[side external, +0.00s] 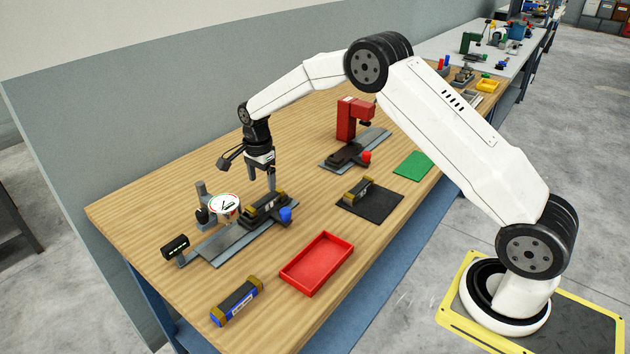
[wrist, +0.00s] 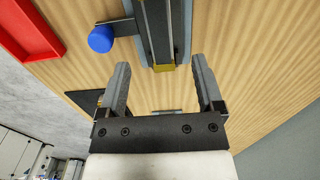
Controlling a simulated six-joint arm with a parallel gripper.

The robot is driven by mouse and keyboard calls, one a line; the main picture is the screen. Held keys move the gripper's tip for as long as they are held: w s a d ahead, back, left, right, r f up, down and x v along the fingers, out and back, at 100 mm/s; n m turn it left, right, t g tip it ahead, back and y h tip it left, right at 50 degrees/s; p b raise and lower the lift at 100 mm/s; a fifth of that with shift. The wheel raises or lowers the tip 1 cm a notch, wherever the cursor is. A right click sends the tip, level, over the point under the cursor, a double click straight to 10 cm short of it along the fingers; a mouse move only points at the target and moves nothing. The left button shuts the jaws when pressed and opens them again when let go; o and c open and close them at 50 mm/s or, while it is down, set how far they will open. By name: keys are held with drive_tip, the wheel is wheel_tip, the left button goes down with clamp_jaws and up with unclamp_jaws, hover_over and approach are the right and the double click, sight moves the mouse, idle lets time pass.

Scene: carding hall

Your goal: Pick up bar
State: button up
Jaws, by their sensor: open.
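A dark bar with brass-coloured ends (side external: 262,207) lies in the grey fixture (side external: 225,248), beside a blue knob (side external: 285,215) and a round dial gauge (side external: 224,206). A similar bar (side external: 358,189) sits on the black mat (side external: 380,204). A third bar-like block (side external: 236,302) with a blue label lies at the table's front left. My gripper (side external: 264,180) is above the fixture, pointing down. In the wrist view my gripper (wrist: 160,64) is open and empty, with the bar in the fixture (wrist: 154,28) ahead, its brass end near the fingertip gap.
A red tray (side external: 318,264) lies in front of the fixture. A small black display (side external: 175,247) stands at its left end. A red press (side external: 352,120) and a green mat (side external: 412,165) are farther right. Bare wood lies left of the labelled block.

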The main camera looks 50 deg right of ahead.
sight(264, 199)
drive_tip(key=shift+f, duration=3.15)
clamp_jaws()
